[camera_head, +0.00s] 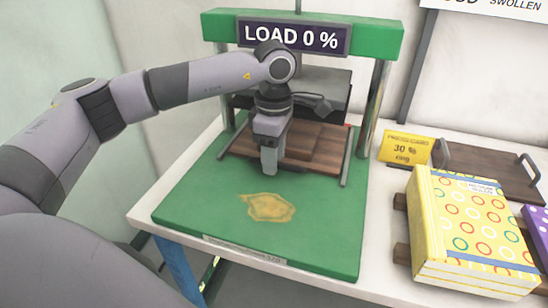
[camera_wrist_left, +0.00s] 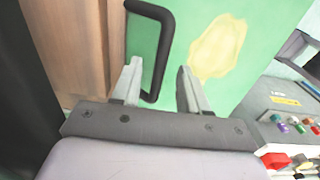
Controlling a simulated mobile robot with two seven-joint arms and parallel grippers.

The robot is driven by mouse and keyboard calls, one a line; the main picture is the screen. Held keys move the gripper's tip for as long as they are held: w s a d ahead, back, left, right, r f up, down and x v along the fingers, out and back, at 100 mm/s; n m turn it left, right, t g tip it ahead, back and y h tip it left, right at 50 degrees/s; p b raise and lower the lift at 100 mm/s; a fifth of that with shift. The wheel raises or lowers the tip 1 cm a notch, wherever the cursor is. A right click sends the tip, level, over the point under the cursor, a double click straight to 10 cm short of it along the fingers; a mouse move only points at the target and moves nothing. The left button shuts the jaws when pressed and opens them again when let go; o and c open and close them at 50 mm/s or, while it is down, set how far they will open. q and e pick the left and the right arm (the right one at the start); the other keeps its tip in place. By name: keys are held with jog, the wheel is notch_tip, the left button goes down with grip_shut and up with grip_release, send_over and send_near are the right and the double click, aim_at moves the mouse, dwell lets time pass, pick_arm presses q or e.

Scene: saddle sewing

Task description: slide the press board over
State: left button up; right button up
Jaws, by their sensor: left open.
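A brown wooden press board (camera_head: 318,150) lies on the green base (camera_head: 185,200) of the press, under its crossbar. In the left wrist view the board (camera_wrist_left: 60,40) fills the left side, with a black handle (camera_wrist_left: 163,45) at its edge. My left gripper (camera_head: 269,168) points down at the board's front edge; it also shows in the left wrist view (camera_wrist_left: 158,85). Its two fingers are apart, with the handle showing between them; I cannot tell whether they touch it. In the head view my gripper hides the handle. My right gripper is not in view.
A yellow stain (camera_head: 268,207) marks the base in front of the board. A crossbar sign (camera_head: 293,38) reads "LOAD 0 %". On the right are a yellow card (camera_head: 405,149), a second handled board (camera_head: 485,170) and a circle-patterned book (camera_head: 470,225). A post (camera_head: 373,105) stands beside the base.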

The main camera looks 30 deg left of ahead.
pick_arm(q)
notch_tip(320, 180, up, 6)
jog(key=shift+r, duration=0.1)
dwell(0.7)
